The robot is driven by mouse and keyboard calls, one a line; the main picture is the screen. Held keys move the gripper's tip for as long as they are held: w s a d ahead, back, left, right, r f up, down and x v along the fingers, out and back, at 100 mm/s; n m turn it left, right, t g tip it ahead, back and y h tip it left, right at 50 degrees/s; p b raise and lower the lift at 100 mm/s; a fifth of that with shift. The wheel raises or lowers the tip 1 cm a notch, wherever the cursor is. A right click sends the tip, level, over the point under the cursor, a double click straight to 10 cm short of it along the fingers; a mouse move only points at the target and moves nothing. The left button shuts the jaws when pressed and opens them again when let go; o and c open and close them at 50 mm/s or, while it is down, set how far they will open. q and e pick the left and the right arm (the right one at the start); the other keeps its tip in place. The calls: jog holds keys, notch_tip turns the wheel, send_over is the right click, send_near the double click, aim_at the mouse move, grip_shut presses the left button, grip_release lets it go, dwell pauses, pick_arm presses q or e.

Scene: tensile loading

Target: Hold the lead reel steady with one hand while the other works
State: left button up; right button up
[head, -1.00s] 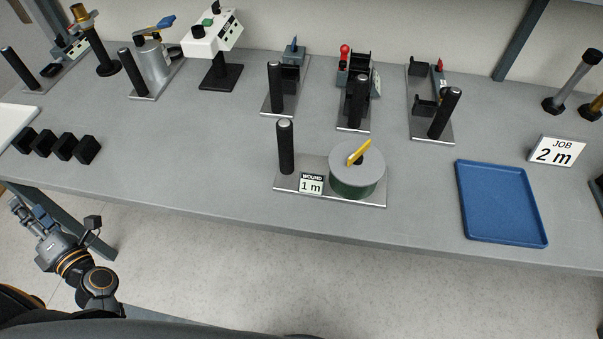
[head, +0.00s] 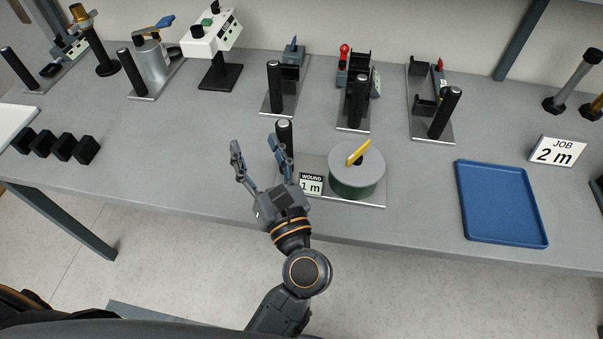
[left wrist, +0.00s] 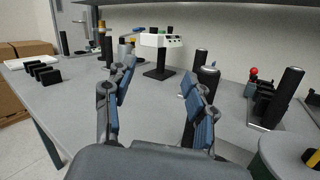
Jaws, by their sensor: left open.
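The lead reel (head: 356,176) is a round grey-topped drum with a green side and a yellow crank. It sits on a metal base plate (head: 372,201) with a black upright post (head: 284,134) and a "WOUND 1 m" label (head: 311,184). My left gripper (head: 260,158) is open and empty at the left end of this plate, in front of the post, and partly hides it. In the left wrist view the open fingers (left wrist: 160,95) have nothing between them. The reel's edge (left wrist: 288,152) shows there at the lower right. My right gripper is not in view.
A blue tray (head: 502,203) and a "JOB 2 m" sign (head: 556,151) are at the right. Several black blocks (head: 62,147) lie at the left. Fixtures with black posts (head: 274,90) and a white device (head: 212,38) stand along the back. The table between reel and tray is clear.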

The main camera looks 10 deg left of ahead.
aim_at(286, 133)
pick_arm(q)
jog(key=s+d+n+h, duration=0.1)
jog(key=s+d+h, duration=0.25)
jog(key=d, duration=0.45)
jog(key=shift+g, duration=0.3)
jog(key=x, duration=1.1)
jog(key=shift+w+a, duration=0.1)
jog(key=shift+w, duration=0.15)
jog(key=shift+c, duration=0.4)
